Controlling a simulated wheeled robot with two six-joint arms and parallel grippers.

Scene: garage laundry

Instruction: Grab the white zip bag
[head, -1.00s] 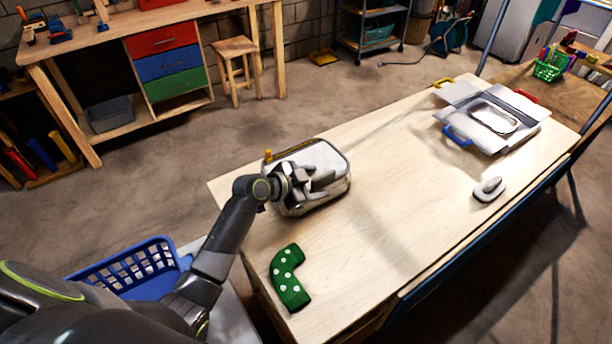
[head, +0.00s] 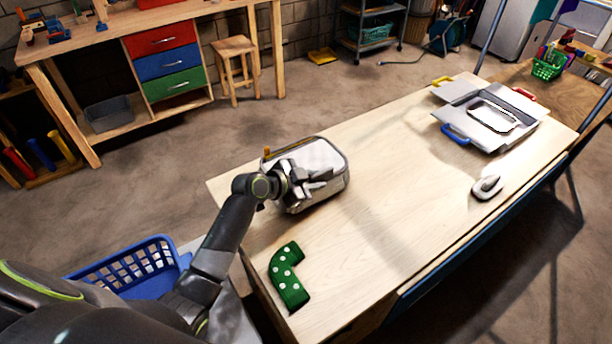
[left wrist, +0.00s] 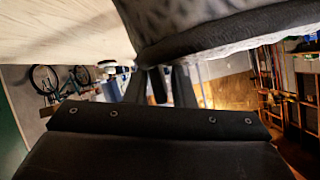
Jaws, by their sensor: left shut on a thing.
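The white zip bag (head: 326,160) sits at the left end of the wooden table (head: 385,215) in the head view. It is pale with a dark edge trim and a small orange tab. My left gripper (head: 318,182) is at the bag's near side and is shut on it, hiding part of its top and front. In the left wrist view, a grey textured surface with a dark edge (left wrist: 200,25) fills the top, close to the fingers. My right gripper is in neither view.
A green spotted sock-shaped thing (head: 287,276) lies at the table's near edge. A white mouse-like object (head: 487,187) and a grey case with coloured handles (head: 461,118) lie farther right. The middle of the table is clear. A blue basket (head: 128,268) stands at lower left.

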